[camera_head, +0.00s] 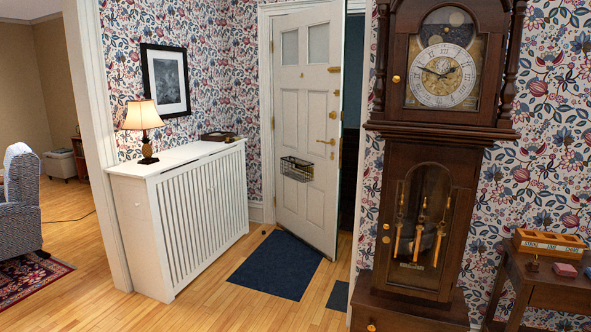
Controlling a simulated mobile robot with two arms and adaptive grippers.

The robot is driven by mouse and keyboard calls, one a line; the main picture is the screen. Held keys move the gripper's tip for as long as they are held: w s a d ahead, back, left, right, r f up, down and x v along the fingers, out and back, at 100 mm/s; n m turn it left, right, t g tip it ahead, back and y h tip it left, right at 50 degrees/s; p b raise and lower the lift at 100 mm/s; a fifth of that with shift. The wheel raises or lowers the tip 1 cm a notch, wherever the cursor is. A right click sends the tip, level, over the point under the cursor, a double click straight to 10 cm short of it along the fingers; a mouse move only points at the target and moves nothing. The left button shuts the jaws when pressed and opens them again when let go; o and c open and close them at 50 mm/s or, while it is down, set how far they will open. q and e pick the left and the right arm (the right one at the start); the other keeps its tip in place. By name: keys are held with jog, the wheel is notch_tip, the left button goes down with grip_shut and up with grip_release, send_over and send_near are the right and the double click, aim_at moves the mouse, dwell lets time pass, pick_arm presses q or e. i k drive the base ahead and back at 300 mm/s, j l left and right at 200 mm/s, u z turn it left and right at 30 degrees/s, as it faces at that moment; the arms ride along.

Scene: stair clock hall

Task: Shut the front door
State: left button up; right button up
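The front door (291,218) is white and panelled, with two small glass panes at the top. It stands ajar, with a dark gap along its right edge. A brass handle (326,142) sits near that right edge, with other brass fittings above it. A wire letter basket (296,168) hangs on the door at mid height. Neither of my grippers shows in this view.
A dark blue mat (276,265) lies on the floor before the door. A white radiator cover (195,219) with a lit lamp (144,128) stands left. A tall clock (433,145) stands right, partly beside the doorway. A wooden side table (545,284) is far right.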

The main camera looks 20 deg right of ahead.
aim_at(309, 42)
jog(key=i+l+z, duration=0.3)
jog(key=i, duration=0.15)
jog(key=i+z, duration=0.25)
jog(key=i, duration=0.15)
